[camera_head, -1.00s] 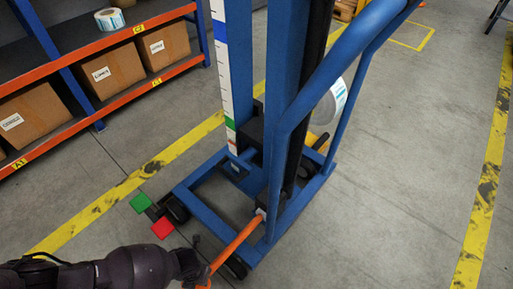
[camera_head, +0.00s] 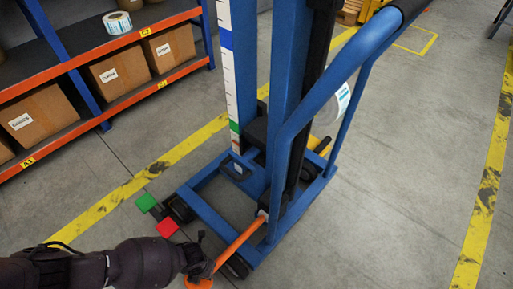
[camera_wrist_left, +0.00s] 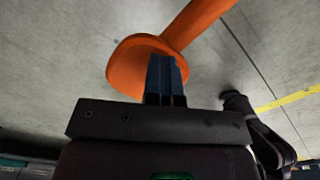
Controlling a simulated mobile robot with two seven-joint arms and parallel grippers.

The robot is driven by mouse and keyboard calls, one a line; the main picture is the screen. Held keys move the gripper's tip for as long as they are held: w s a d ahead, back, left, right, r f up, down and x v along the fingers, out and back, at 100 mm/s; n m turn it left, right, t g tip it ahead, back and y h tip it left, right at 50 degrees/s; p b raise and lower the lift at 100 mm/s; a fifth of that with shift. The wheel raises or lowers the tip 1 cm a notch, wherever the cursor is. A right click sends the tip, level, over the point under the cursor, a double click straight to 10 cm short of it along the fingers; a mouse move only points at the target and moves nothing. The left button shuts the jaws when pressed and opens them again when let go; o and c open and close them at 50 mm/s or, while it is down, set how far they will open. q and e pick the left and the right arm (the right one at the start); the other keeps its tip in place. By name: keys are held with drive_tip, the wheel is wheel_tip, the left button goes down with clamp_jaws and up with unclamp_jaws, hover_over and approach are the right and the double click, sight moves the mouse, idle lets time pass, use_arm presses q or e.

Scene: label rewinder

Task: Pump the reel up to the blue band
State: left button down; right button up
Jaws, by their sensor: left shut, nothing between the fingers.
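A blue hand lifter with a mast (camera_head: 283,85) stands on the floor. A white scale (camera_head: 230,85) on it has a blue band (camera_head: 225,39) high up and a green band (camera_head: 235,127) low down. The reel (camera_head: 344,99) is partly hidden behind the frame, low on the lifter. An orange pump lever (camera_head: 238,243) slopes down to a round orange end, which also shows in the left wrist view (camera_wrist_left: 128,62). My left gripper (camera_head: 205,264) is shut and empty, with its fingertips over that round end. Contact is hard to tell. My right gripper is out of view.
A green pedal (camera_head: 146,202) and a red pedal (camera_head: 167,228) sit beside the lifter's base, close to my left arm. A shelf (camera_head: 105,55) with cartons and a label roll stands at left. The floor at right is clear.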

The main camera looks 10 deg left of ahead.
use_arm(q)
wheel_tip(320, 180, up, 9)
drive_tip(key=p, duration=0.4)
drive_tip(key=shift+s+a, duration=0.15)
drive_tip(key=shift+s, duration=0.15)
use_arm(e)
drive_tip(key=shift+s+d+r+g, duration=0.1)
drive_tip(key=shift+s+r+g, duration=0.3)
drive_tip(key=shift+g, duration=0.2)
